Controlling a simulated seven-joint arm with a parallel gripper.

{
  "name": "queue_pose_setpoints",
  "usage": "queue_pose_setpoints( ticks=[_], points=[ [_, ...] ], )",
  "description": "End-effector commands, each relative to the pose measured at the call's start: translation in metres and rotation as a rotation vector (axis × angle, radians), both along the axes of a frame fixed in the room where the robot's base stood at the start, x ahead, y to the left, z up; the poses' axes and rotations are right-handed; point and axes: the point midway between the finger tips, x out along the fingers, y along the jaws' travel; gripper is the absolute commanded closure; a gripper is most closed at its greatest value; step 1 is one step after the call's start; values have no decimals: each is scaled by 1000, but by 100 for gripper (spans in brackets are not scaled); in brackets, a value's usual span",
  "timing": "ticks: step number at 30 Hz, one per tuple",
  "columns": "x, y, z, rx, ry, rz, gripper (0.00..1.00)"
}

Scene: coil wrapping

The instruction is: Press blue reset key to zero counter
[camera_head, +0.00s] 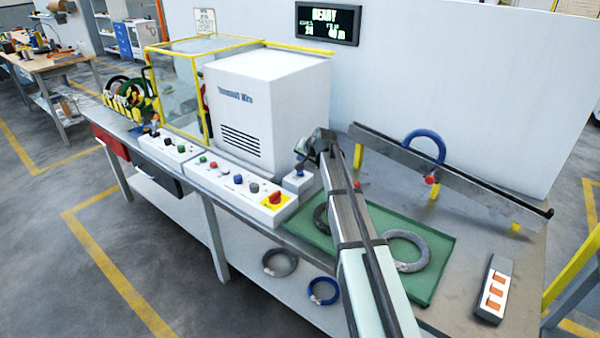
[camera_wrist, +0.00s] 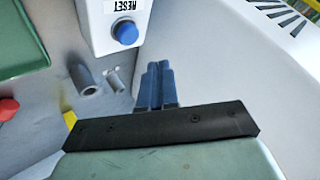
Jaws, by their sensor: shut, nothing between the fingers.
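The blue reset key (camera_wrist: 125,32) is a round button on a small white box (camera_wrist: 100,28) marked RESET, upside down in the wrist view. In the head view the key (camera_head: 299,173) tops the box (camera_head: 297,184) at the bench's front edge, left of the green mat. My gripper (camera_wrist: 157,68) is shut and empty, its blue-grey fingertips together. In the wrist view they appear below and right of the key, apart from it. In the head view my gripper (camera_head: 303,160) is close above the box. The counter display (camera_head: 327,22) shows READY with small digits I cannot read surely.
The white machine housing (camera_head: 267,110) stands behind and left of the box. A control panel (camera_head: 239,186) with coloured buttons lies along the front edge. A green mat (camera_head: 446,243) with grey coils is on the right. A sloping rail (camera_head: 450,178) holds a blue coil.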

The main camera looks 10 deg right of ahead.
Motion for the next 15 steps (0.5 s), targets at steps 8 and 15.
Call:
queue_pose_setpoints(
  ticks=[8, 15],
  points=[
    [0, 0, -23, 1, 0, 1, 100],
    [0, 0, -27, 0, -1, 1, 100]
  ],
)
